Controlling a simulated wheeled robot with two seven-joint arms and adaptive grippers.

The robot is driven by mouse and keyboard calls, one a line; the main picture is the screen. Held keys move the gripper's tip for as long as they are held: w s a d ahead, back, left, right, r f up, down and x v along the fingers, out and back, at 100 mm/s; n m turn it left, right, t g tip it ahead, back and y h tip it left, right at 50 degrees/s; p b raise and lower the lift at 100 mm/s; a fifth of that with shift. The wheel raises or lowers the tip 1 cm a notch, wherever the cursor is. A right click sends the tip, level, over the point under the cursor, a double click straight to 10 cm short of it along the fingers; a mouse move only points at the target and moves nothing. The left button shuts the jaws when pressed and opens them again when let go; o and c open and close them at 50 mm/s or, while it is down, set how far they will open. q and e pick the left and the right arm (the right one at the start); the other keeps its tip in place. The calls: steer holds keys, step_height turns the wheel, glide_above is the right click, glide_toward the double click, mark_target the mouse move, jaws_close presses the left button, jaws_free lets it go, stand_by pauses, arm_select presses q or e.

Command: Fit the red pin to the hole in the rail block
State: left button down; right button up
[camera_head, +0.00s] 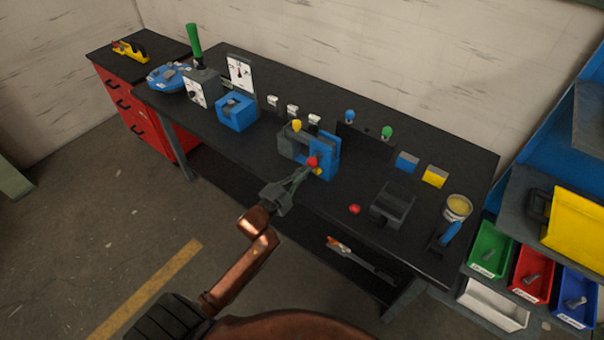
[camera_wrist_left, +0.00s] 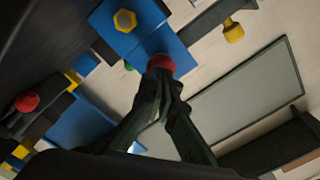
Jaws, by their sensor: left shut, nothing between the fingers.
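The rail block (camera_head: 325,158), blue and dark grey, stands near the middle of the bench; its blue face (camera_wrist_left: 172,45) fills the upper middle of the left wrist view. A round red pin head (camera_head: 312,161) is at this blue face, and it also shows just beyond my fingertips in the left wrist view (camera_wrist_left: 160,62). The pin's shaft and the hole are hidden, so I cannot tell how deep it sits. My left gripper (camera_head: 300,176) is shut and empty, its tips close to the red head, perhaps touching it. My right gripper is out of view.
Yellow heads (camera_head: 296,125) and (camera_wrist_left: 124,20) are on the block. Another red round head (camera_head: 354,209) lies right of it, beside a dark grey holder (camera_head: 393,205). A blue vise-like block (camera_head: 236,112) stands left. Free bench top lies between them.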

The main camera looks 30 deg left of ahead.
arm_select(q)
steer(key=shift+w, duration=0.65)
steer(key=shift+s, duration=0.1)
stand_by(0.3)
steer(key=s+a+p, duration=0.1)
steer(key=s+p, duration=0.1)
steer(key=s, duration=1.2)
steer(key=shift+s, duration=0.3)
